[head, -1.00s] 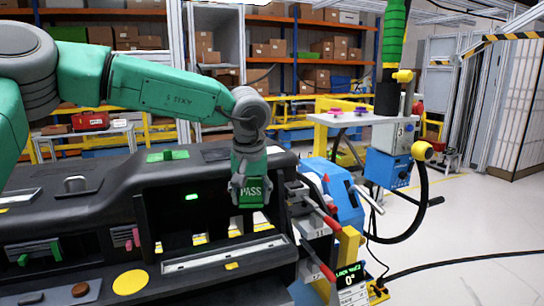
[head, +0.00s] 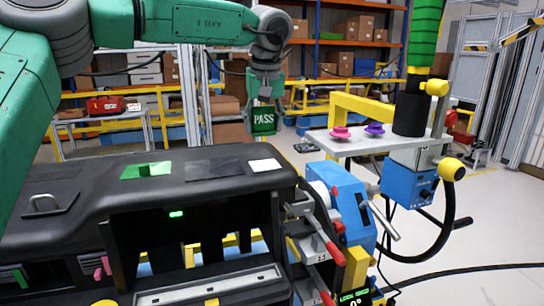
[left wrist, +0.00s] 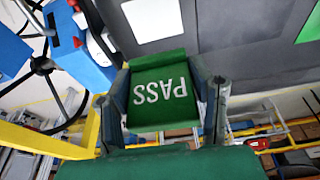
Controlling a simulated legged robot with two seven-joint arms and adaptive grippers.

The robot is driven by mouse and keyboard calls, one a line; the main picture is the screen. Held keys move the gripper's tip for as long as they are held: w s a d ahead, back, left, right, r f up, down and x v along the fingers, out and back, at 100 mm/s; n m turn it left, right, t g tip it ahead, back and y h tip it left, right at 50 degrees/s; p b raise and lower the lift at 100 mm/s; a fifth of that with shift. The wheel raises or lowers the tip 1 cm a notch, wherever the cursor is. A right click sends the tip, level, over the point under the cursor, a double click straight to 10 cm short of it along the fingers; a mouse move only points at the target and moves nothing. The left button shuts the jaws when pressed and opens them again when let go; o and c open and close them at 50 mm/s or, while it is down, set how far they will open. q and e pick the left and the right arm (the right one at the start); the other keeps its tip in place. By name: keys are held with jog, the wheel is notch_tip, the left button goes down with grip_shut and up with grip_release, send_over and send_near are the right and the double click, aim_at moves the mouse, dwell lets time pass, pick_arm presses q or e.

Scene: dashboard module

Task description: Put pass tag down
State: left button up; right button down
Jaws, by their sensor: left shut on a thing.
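The green pass tag (head: 263,120), with PASS in white letters, hangs upright in my left gripper (head: 264,104). My left gripper is shut on it, one finger at each side, above and behind the dashboard module (head: 110,178) in the head view. In the left wrist view the tag (left wrist: 160,92) sits between the two fingers (left wrist: 165,95), its lettering upside down. On the dashboard's top lie a green patch (head: 146,170), a dark grey patch (head: 213,169) and a white patch (head: 265,165). The tag is apart from all of them. My right gripper is not in view.
Red-handled clamps (head: 327,237) and a blue machine (head: 345,200) stand at the dashboard's right end. A grey table (head: 360,147) with a pink and a purple knob (head: 374,129) is behind them. A green column (head: 424,45) rises at right.

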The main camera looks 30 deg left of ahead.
aim_at(263, 163)
pick_arm(q)
jog(key=shift+s+f, duration=0.35)
jog(key=shift+f, duration=0.3)
jog(key=shift+s+f, duration=0.35)
jog(key=shift+f, duration=0.25)
jog(key=f, duration=0.1)
jog(key=w+f, duration=0.1)
jog(key=d+f, duration=0.1)
jog(key=f, duration=0.1)
jog(key=shift+w, duration=0.2)
jog(key=shift+s+f, duration=0.1)
jog(key=shift+f, duration=0.2)
jog(key=shift+s+a, duration=0.2)
jog(key=shift+a, duration=0.15)
jog(key=o, duration=1.3)
jog(key=shift+w+a+f, duration=0.15)
jog(key=shift+f, duration=0.05)
jog(key=shift+c, duration=0.2)
jog(key=shift+r, duration=0.1)
